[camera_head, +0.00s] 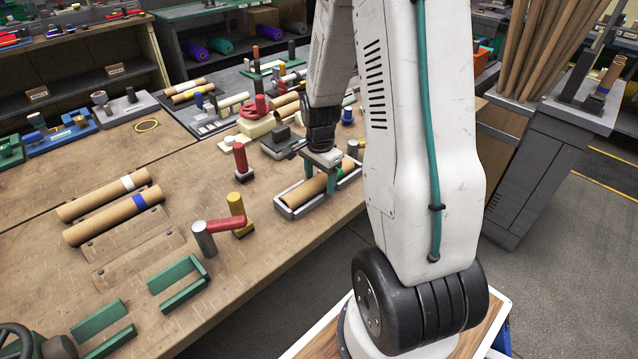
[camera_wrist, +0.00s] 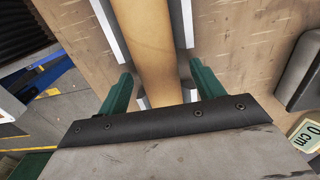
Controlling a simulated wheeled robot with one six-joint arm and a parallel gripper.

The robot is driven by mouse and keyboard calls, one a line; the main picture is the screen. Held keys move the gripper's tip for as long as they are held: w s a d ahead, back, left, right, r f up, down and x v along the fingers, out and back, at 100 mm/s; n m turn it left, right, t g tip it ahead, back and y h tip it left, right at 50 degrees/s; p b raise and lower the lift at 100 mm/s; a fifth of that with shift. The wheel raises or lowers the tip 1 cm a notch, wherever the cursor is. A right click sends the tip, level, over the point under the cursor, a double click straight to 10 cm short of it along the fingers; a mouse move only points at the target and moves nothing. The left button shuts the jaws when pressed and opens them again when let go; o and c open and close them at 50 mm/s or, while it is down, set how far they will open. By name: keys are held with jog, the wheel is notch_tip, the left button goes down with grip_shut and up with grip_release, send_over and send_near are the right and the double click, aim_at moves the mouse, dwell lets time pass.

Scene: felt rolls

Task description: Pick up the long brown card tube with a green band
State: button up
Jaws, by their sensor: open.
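A long brown card tube (camera_head: 302,191) lies in a shallow grey holder (camera_head: 286,213) near the right edge of the workbench. My gripper (camera_head: 321,178) is over the tube, its green fingers pointing down. In the wrist view, the tube (camera_wrist: 158,38) runs between the two open green fingers (camera_wrist: 160,74), with a gap on each side. The holder's pale walls (camera_wrist: 107,25) flank the tube. I see no green band on the visible part of this tube; my gripper hides some of it.
Two other brown tubes, one with a blue band (camera_head: 113,218) and one with a white band (camera_head: 104,195), lie at left. A red-handled clamp (camera_head: 218,231) and a yellow post (camera_head: 238,213) stand near the holder. Green brackets (camera_head: 181,283) lie in front.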

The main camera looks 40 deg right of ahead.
aim_at(320, 176)
jog(key=c, duration=1.4)
notch_tip(320, 176, up, 10)
